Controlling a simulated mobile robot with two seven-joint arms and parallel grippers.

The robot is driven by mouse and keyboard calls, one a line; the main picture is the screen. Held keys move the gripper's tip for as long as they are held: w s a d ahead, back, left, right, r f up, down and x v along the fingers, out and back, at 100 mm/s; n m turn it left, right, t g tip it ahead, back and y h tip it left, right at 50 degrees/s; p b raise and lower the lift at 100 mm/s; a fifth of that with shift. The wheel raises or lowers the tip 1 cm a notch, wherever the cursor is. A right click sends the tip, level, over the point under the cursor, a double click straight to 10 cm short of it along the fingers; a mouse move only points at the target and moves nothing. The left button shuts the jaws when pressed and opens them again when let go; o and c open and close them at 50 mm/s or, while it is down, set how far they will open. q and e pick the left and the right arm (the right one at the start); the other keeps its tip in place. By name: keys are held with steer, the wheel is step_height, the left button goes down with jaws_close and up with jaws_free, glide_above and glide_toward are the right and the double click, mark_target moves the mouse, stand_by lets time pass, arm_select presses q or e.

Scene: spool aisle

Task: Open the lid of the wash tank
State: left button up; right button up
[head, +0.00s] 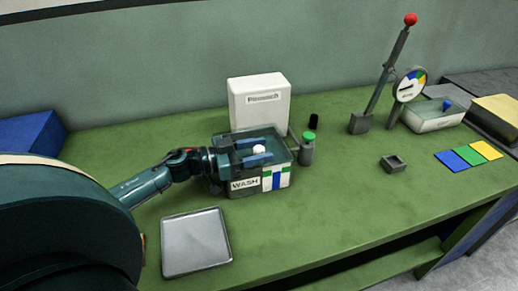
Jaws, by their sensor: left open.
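The wash tank (283,180) stands on the green bench near the middle. It has a "WASH" label and a blue, white and green marking on its front. A see-through, greenish lid (273,137) appears to lie over its top, and I see no clear gap beneath it. A small white knob (259,149) shows at the top of the tank. My left gripper (256,151) is over the tank from the left, with its blue-tipped fingers open, one on the far side and one on the near side of the knob. I cannot tell whether they touch it. My right gripper is out of view.
A white labelled box (259,102) stands behind the tank. A grey post with a green top (308,150) is close at its right. A grey tray (195,243) lies in front. A red-topped lever (390,75) and dial (409,85) stand farther right.

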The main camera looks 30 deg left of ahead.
arm_select(q)
steer(key=shift+w+d, duration=0.1)
steer(key=shift+w, duration=0.05)
jaws_close()
stand_by(0.4)
